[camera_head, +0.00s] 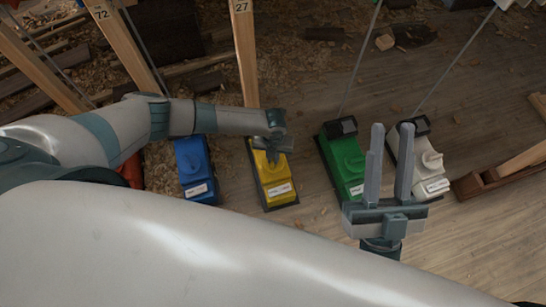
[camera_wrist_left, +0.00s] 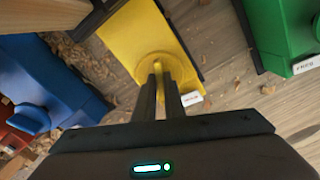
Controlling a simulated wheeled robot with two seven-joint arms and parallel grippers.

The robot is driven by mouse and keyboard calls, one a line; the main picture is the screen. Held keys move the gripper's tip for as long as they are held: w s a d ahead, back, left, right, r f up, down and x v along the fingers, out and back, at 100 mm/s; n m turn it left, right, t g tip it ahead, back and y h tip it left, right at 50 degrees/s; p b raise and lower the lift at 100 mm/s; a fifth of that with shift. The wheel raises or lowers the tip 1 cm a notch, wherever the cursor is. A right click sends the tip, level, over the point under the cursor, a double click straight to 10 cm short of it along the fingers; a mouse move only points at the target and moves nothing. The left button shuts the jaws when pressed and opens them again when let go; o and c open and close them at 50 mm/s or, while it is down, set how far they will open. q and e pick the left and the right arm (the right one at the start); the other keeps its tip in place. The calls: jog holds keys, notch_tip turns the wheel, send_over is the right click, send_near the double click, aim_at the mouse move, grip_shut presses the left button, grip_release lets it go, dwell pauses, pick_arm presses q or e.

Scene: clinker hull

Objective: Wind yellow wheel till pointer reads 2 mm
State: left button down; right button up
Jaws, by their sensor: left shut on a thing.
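The yellow unit (camera_head: 275,188) stands on the floor in the head view, between the blue and green units. My left gripper (camera_head: 273,158) reaches down over it. In the left wrist view the yellow wheel (camera_wrist_left: 156,67) is a round knob with a raised grip. The fingers of my left gripper (camera_wrist_left: 163,78) are shut on that grip and hide part of the wheel. A white label (camera_wrist_left: 192,99) shows beside the fingers; its pointer and reading are too small to make out. My right gripper (camera_head: 390,130) is open and empty, in front of the green and white units.
A blue unit (camera_head: 195,168) stands left of the yellow one, with part of a red unit (camera_head: 132,170) beyond. A green unit (camera_head: 346,165) and a white unit (camera_head: 417,165) stand to the right. A wooden post (camera_head: 245,60) rises behind the yellow unit. Wood shavings litter the floor.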

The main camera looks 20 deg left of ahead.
pick_arm(q)
jog(key=shift+m, duration=0.6)
pick_arm(e)
jog(key=shift+r, duration=0.15)
jog(key=shift+s+y, duration=0.1)
jog(key=shift+y, duration=0.2)
pick_arm(q)
jog(key=c, duration=1.8)
grip_release()
jog(key=shift+c, duration=0.2)
jog(key=shift+r, duration=0.1)
